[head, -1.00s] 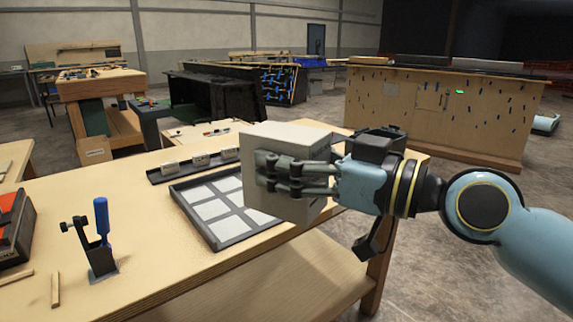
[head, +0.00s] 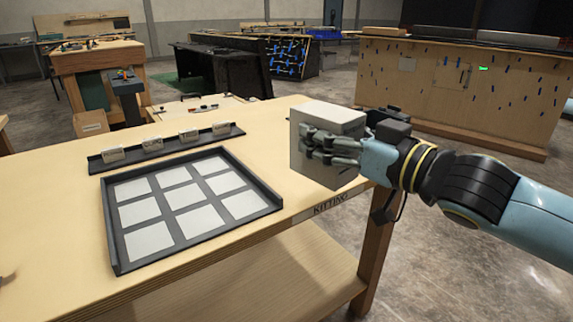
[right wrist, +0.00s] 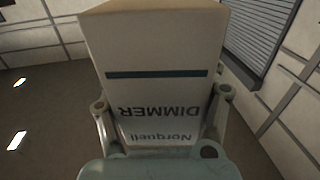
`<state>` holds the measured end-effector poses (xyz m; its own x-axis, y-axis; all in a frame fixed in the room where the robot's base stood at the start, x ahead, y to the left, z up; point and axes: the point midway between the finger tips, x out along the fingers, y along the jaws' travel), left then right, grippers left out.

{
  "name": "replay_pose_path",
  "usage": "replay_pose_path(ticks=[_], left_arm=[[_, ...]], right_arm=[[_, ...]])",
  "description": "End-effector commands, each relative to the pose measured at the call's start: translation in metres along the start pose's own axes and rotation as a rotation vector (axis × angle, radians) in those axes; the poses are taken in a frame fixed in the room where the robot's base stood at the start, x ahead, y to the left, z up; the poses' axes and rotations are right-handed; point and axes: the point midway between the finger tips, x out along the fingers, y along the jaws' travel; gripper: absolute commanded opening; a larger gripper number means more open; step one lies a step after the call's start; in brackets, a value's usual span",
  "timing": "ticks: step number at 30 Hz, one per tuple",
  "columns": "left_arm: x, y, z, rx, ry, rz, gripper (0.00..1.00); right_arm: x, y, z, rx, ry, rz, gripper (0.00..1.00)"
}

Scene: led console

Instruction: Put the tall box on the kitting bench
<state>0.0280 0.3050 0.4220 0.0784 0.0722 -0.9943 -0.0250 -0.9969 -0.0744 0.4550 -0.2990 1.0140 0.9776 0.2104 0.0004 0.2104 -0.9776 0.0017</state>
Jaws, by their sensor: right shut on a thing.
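My right gripper (head: 335,150) is shut on a pale grey box (head: 330,114), with its fingers across the box's near side. The box is held at the right end of the kitting bench (head: 75,207), to the right of the tray. I cannot tell whether its underside touches the bench top. In the right wrist view the box (right wrist: 155,50) stands between the fingers, with a dark stripe and the upside-down words "DIMMER" and "Norquell". The bench bears a "KITTING" label (head: 330,204) on its front edge.
A dark-rimmed tray (head: 276,205) with several pale squares lies on the bench. Behind it is a dark rail (head: 167,148) with several small labelled blocks. Bench top to the left of the tray is clear. A wooden cabinet (head: 450,95) stands behind at right.

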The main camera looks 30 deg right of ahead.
Motion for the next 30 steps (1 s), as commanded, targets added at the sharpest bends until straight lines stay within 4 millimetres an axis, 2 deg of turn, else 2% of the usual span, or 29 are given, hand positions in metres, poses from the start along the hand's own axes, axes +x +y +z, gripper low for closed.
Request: replay_pose_path(ticks=[6,10,13,17,23,30], left_arm=[[0.018,-0.007,0.010,0.005,-0.013,-0.010,0.44],[0.023,-0.006,0.012,0.005,-0.016,-0.008,0.44],[0.026,-0.001,0.013,0.002,-0.017,-0.003,0.44],[0.038,0.005,0.017,0.000,-0.022,0.003,0.44],[0.062,0.007,0.025,0.001,-0.032,0.003,0.44],[0.085,0.008,0.033,0.002,-0.043,0.003,0.44]], right_arm=[[0.001,0.045,-0.002,-0.016,0.001,0.118,0.19],[0.001,0.059,-0.014,-0.007,0.001,0.148,0.19],[0.003,0.063,-0.016,-0.002,0.002,0.154,0.19],[0.014,0.064,-0.008,0.006,0.003,0.160,0.19],[0.044,0.061,0.011,0.012,0.004,0.158,0.19],[0.090,0.057,0.038,0.014,0.005,0.156,0.19]])
